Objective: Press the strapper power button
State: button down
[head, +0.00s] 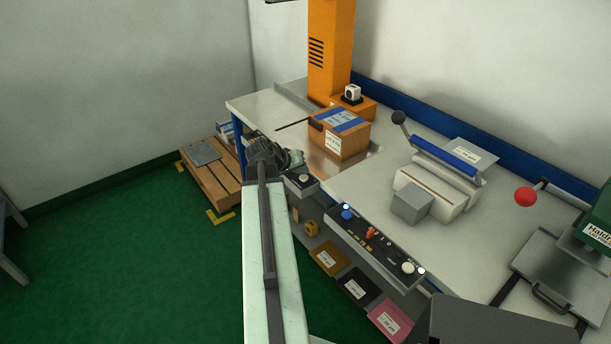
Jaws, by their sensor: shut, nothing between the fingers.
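My gripper (296,158) is shut and empty at the end of my arm, at the left front edge of the workbench (378,200). Just below and right of it, a small dark box (302,182) with a round button on top sits at the bench edge. The gap between fingertips and box is hard to judge. The orange machine (330,50), likely the strapper, stands behind a taped carton (340,138). No readable label marks the power button.
A white sealer-like device (440,185) with a black-knobbed lever and a grey block (411,203) stand mid-bench. A red ball knob (525,196) sticks out at right. A wooden pallet (212,180) lies on the floor at left. Open green floor (130,260) is left of my arm.

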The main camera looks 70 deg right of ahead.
aim_at(302, 178)
dwell(0.3)
jog(key=shift+w+f+b, duration=0.1)
jog(key=shift+f+b, duration=0.35)
jog(key=shift+f, duration=0.25)
dwell(0.3)
jog(key=shift+r, duration=0.1)
jog(key=shift+r+p, duration=0.5)
jog(key=shift+r, duration=0.15)
notch_tip(302, 178, up, 6)
jog(key=p, duration=0.6)
